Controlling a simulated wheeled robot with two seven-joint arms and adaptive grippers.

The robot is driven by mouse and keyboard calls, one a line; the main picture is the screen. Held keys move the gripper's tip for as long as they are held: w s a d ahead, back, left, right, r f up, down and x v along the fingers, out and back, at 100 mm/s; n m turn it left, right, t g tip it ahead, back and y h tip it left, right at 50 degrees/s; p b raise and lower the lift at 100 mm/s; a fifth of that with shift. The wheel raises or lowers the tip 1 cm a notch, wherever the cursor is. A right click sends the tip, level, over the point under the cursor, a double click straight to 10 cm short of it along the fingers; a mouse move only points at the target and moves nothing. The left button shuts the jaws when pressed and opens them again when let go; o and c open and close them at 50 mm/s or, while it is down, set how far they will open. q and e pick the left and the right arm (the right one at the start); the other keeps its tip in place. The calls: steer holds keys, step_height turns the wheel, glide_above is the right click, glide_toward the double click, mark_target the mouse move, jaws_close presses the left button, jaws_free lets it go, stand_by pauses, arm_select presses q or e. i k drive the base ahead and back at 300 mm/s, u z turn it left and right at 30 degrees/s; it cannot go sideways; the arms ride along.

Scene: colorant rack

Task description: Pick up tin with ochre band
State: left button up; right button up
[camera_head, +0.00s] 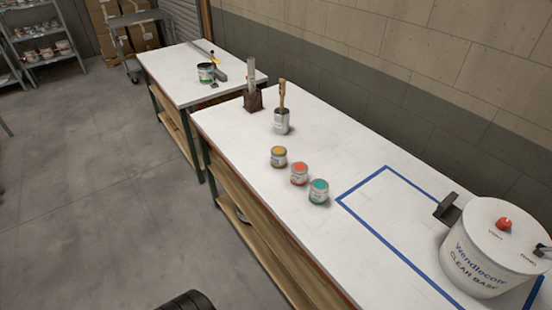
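The tin with the ochre band (279,157) stands upright on the near white workbench (345,135). It is a small tin with an ochre top, the farthest of three in a slanting row. A tin with a red-orange top (299,175) stands just to its right and nearer. A tin with a teal top (319,192) is nearest in the row. Small gaps separate the tins. Neither of my grippers can be made out in the view, and nothing touches the tins.
Behind the tins are a brush in a pale can (281,124) and a dark holder (253,102). Another bench (180,62) stands farther back.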

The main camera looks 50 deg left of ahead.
mark_target(278, 153)
steer(key=u, duration=2.15)
steer(key=k, duration=1.25)
steer(key=u, duration=1.15)
steer(key=i, duration=1.5)
steer(key=z, duration=0.95)
steer(key=i, duration=0.6)
steer(key=z, duration=0.8)
